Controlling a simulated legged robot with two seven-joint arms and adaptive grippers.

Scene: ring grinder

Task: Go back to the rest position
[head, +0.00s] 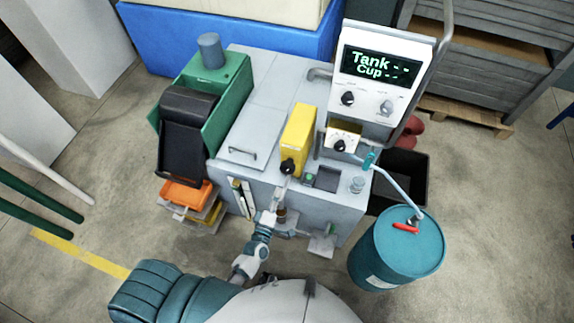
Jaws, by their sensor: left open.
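My left gripper (278,192) is reached out in front of the grey machine (262,110), at the end of my white and teal left arm. It is open, just below the black knob at the bottom of the yellow box (298,135). At this size I cannot tell whether its fingers touch anything. A small brown item (281,214) shows beside the gripper at the machine's front. My right gripper is out of view.
A control panel (382,75) reading "Tank" and "Cup" stands at the machine's back right. A teal drum (396,250) stands at the right, linked by a pipe. A green box (222,92) is at the left, above orange bins (188,194).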

